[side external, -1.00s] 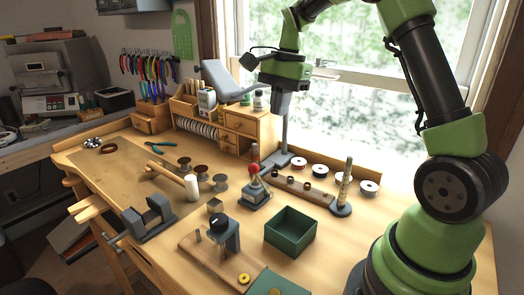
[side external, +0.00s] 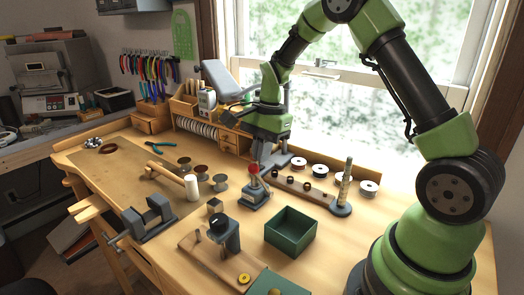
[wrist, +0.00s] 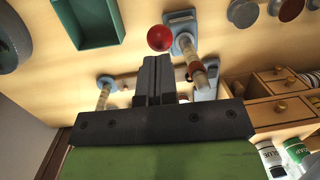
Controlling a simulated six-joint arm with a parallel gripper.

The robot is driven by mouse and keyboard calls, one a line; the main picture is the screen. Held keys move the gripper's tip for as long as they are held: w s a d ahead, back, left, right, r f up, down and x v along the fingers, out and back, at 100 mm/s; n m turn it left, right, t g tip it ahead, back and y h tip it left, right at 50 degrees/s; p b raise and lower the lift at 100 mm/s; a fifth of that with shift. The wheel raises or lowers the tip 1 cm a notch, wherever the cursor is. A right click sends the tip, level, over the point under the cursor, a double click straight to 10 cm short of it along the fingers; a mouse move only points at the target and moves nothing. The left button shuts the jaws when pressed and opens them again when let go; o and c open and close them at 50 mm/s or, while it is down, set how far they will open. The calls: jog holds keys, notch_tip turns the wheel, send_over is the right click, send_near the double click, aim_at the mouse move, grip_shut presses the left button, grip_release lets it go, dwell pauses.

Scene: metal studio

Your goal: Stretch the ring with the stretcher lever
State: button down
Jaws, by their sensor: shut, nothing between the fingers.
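The ring stretcher (side external: 254,195) stands on the bench with its red lever knob (side external: 253,169) raised. In the wrist view the red knob (wrist: 159,38) is just beyond my fingertips, and the stretcher's grey-blue base (wrist: 181,17) is behind it. A reddish-brown ring (wrist: 196,68) appears around the stretcher's pale post (wrist: 195,77), right of my fingers. My gripper (wrist: 154,62) is shut and empty, pointing down close to the knob; I see a gap but cannot tell its depth. In the side view my gripper (side external: 264,160) is behind the knob, its tips partly hidden.
A wooden strip with rings (side external: 302,188) and a tall ring mandrel (side external: 345,182) stand to the right. A green open box (side external: 290,236) is in front. A drawer organizer (side external: 232,143) stands behind.

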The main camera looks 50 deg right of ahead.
aim_at(254, 166)
jog(key=shift+a+f+h, duration=0.15)
jog(key=shift+a+h, duration=0.15)
jog(key=shift+a, duration=0.2)
jog(key=shift+a+f, duration=0.1)
jog(key=shift+a, duration=0.05)
jog(key=shift+a+f+h, duration=0.3)
jog(key=shift+a+h, duration=0.5)
jog(key=shift+h, duration=0.4)
jog(key=shift+a+f, duration=1.8)
jog(key=shift+f, duration=0.2)
jog(key=shift+a+f, duration=1.8)
jog(key=shift+f, duration=0.2)
